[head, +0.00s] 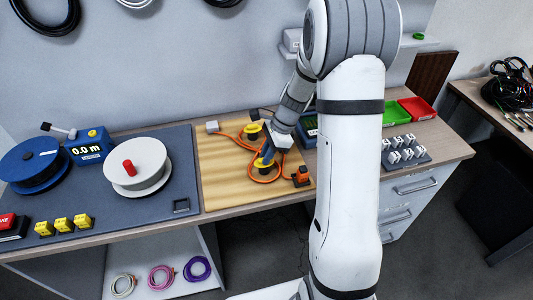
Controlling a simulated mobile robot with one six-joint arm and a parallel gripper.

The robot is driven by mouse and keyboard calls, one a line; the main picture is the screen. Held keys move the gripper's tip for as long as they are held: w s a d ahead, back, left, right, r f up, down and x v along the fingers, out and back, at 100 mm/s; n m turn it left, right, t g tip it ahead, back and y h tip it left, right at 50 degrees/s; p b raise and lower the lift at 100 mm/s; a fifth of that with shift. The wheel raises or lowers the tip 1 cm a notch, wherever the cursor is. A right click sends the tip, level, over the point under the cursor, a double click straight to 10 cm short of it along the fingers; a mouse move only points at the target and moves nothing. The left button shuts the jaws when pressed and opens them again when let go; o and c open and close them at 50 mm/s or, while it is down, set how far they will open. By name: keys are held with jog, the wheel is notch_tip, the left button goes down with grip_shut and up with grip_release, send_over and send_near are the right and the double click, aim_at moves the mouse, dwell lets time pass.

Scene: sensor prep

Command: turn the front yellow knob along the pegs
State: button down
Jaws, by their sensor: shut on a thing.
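The front yellow knob (259,163) sits on the wooden board (225,187) with the orange cable (262,179) running around it. My gripper (267,157) points down over this knob and is shut on it; its fingers hide part of the knob. A second yellow knob (252,128) stands farther back on the board, apart from my gripper. The pegs are too small to make out clearly.
An orange plug block (301,175) sits at the board's right front corner. A white reel (137,167) and a blue meter (89,147) stand at left. A rack of white blocks (405,154) and red bin (416,109) stand right of my arm.

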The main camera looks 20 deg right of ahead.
jog(key=n+g, duration=0.1)
jog(key=n, duration=0.1)
jog(key=n+g, duration=0.1)
jog(key=n, duration=0.1)
jog(key=shift+w+a+n, duration=0.1)
jog(key=shift+w+n, duration=0.1)
jog(key=shift+n, duration=0.2)
jog(key=n, duration=0.2)
jog(key=n+g+h, duration=0.1)
jog(key=n, duration=0.1)
jog(key=shift+w+a+n, duration=0.1)
jog(key=shift+w+n, duration=0.1)
jog(key=shift+n, duration=0.1)
jog(key=n+h, duration=0.1)
jog(key=n, duration=0.1)
jog(key=n+g, duration=0.1)
jog(key=n, duration=0.1)
jog(key=shift+a+h, duration=0.15)
jog(key=shift+h, duration=0.25)
jog(key=shift+w+a+n+h, duration=0.1)
jog(key=shift+n+h, duration=0.3)
jog(key=shift+n, duration=0.65)
jog(key=shift+a+n+h, duration=0.1)
jog(key=shift+n+h, duration=0.3)
jog(key=shift+n, duration=0.65)
jog(key=c, duration=1.4)
grip_release()
